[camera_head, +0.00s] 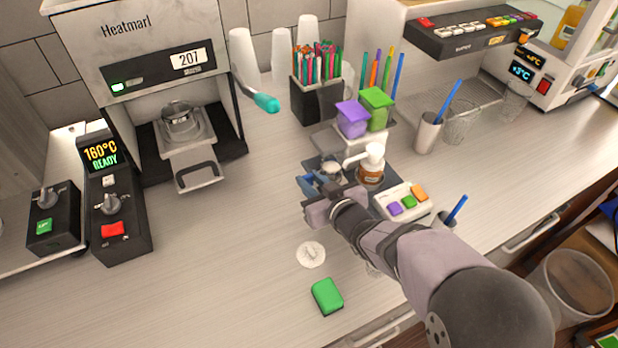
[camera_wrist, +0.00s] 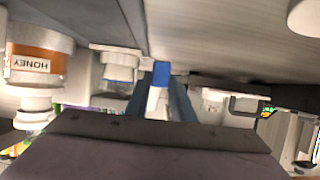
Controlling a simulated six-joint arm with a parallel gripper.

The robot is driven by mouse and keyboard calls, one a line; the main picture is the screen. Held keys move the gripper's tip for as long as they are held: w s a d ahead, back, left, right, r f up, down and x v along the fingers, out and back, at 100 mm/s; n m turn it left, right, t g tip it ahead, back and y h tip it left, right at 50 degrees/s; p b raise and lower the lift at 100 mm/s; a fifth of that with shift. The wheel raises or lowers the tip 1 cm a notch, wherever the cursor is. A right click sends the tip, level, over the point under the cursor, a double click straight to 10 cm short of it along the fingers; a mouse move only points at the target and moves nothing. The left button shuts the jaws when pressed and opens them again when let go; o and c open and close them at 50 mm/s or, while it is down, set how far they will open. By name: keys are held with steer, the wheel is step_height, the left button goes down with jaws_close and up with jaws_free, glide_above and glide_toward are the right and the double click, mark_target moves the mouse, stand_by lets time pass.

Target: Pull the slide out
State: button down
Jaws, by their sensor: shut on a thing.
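The sealer (camera_head: 140,62) stands at the left in the head view, with 207 on its display. Its pale slide (camera_head: 180,152) sticks out of the front opening, with a dark handle (camera_head: 197,174) at its front edge. A metal cup or ring (camera_head: 180,118) sits on the slide. My gripper (camera_head: 310,186) is at the middle of the counter, well to the right of the handle and apart from it. In the wrist view, my gripper (camera_wrist: 158,95) is shut on a small blue-and-white thing (camera_wrist: 157,92); what it is I cannot tell.
A honey pump bottle (camera_head: 371,165) stands just beyond my gripper, near a tray with coloured buttons (camera_head: 403,201). A green sponge (camera_head: 327,297) and a white disc (camera_head: 311,254) lie in front. The counter between slide and gripper is mostly clear. Control boxes (camera_head: 118,215) stand at left.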

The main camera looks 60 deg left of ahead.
steer(key=c, duration=1.8)
jaws_free()
steer(key=shift+r, duration=0.1)
step_height(320, 180, up, 10)
